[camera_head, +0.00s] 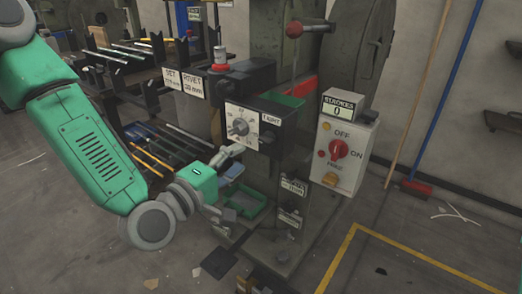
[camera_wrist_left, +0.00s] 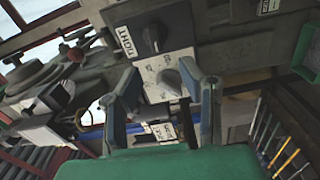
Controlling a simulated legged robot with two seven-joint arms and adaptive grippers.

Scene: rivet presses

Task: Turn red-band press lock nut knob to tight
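The red-band press has a red ring (camera_head: 220,67) around its post. Its white dial plate (camera_head: 241,127) carries a grey pointer knob (camera_head: 238,127), which also shows in the wrist view (camera_wrist_left: 170,79). Beside the plate, a black knob (camera_wrist_left: 153,39) sits by a TIGHT label (camera_wrist_left: 127,42); the label also shows in the head view (camera_head: 271,118). My left gripper (camera_head: 235,180) is open and empty in front of the press. In the wrist view its two fingers (camera_wrist_left: 163,72) appear on either side of the grey knob; contact cannot be told. My right gripper is not in view.
A white control box (camera_head: 342,155) with a red switch stands right of the dial. A green tray (camera_head: 244,201) sits low on the press. A rack with rods (camera_head: 150,150) is behind my left arm.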

